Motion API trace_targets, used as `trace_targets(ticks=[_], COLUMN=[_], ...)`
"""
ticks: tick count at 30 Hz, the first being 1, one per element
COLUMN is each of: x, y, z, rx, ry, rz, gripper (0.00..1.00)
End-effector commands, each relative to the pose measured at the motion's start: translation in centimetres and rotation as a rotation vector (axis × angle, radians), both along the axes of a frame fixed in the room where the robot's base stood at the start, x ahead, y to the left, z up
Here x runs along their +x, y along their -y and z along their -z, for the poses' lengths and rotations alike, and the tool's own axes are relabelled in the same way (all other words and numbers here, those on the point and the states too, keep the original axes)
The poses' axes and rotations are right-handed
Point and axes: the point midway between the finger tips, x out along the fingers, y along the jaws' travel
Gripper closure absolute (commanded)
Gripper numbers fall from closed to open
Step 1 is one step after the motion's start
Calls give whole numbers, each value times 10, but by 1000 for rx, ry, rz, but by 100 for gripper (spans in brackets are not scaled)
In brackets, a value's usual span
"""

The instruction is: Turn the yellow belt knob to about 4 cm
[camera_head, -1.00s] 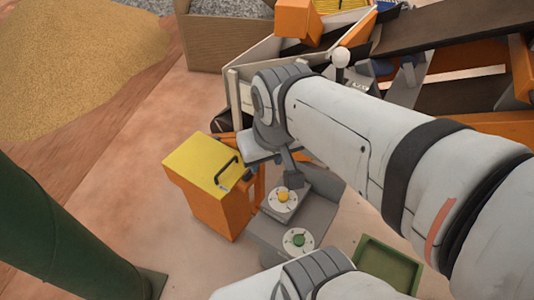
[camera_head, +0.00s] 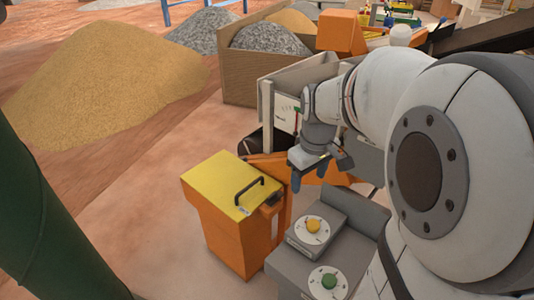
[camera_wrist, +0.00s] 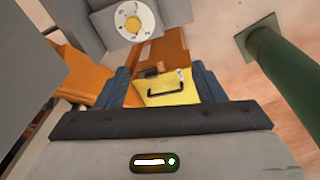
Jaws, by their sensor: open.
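The yellow belt knob (camera_head: 313,226) sits in the middle of a round white dial on a grey console (camera_head: 352,222). The knob also shows at the top of the wrist view (camera_wrist: 133,24); its setting is too small to read. My gripper (camera_head: 321,172) is open and empty, above and behind the knob, not touching it. In the wrist view its two dark fingers (camera_wrist: 163,86) stand apart on either side of the yellow lid, which is farther off. A green knob (camera_head: 329,281) on a second white dial is nearer on the console.
An orange box with a yellow lid and black handle (camera_head: 225,182) stands left of the console. A dark green post (camera_head: 50,225) is at the left. Sand (camera_head: 110,85) and a wooden bin of gravel (camera_head: 237,92) lie behind. Open floor lies left of the box.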

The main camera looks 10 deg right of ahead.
Motion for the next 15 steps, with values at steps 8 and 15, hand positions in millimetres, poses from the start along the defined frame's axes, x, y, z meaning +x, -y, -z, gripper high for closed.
trace_targets(ticks=[8,15], x=[49,71], y=[44,70], z=[136,199], rx=[-3,3], ry=[-82,-120], rz=[-149,-239], gripper=[38,38])
